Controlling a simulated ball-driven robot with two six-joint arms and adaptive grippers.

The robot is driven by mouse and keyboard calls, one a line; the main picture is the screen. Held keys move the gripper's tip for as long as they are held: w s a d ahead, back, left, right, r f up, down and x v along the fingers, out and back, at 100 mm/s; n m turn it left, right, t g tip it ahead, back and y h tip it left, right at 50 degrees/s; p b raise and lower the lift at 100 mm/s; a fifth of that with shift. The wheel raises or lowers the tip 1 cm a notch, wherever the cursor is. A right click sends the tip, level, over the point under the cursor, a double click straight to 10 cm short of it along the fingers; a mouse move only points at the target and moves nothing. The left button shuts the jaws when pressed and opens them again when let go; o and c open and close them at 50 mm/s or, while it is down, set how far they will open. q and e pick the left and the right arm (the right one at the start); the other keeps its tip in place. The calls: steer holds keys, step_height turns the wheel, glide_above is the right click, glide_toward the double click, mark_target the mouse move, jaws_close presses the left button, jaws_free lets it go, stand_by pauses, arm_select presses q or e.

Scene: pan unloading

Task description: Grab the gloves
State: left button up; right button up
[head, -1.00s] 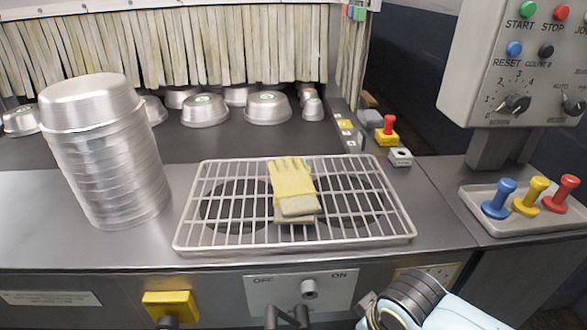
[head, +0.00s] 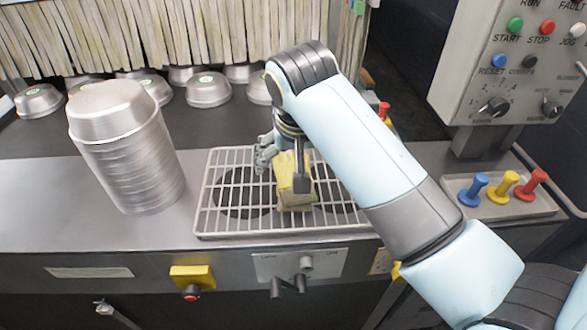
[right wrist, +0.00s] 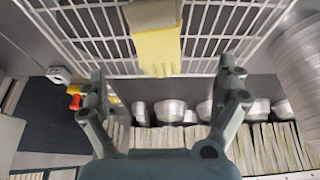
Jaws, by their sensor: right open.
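The yellow work gloves (head: 296,200), with a greyish cuff, lie on the white wire rack (head: 215,222). Their cuff faces the front edge, and my right gripper partly hides them in the head view. My right gripper (head: 283,168) is over the gloves, its jaws spread and empty. In the right wrist view the gloves (right wrist: 157,50) show beyond the open fingertips (right wrist: 163,72), in line with the gap between them. I cannot tell how high the fingertips are above the gloves. My left gripper is not in view.
A tall stack of metal pans (head: 130,150) stands left of the rack. Several upturned pans (head: 208,90) sit behind, under hanging strips. A tray with coloured pegs (head: 510,208) and a control box (head: 500,70) are at the right. The counter between stack and rack is clear.

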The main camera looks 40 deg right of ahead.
mark_target(284, 165)
steer(key=x, duration=0.5)
steer(key=shift+d, duration=0.1)
steer(key=shift+p+x, duration=0.75)
steer(key=shift+x, duration=1.9)
steer(key=shift+s+d, duration=0.1)
steer(key=shift+d, duration=0.05)
steer(key=c, duration=1.1)
steer(key=shift+r, duration=0.2)
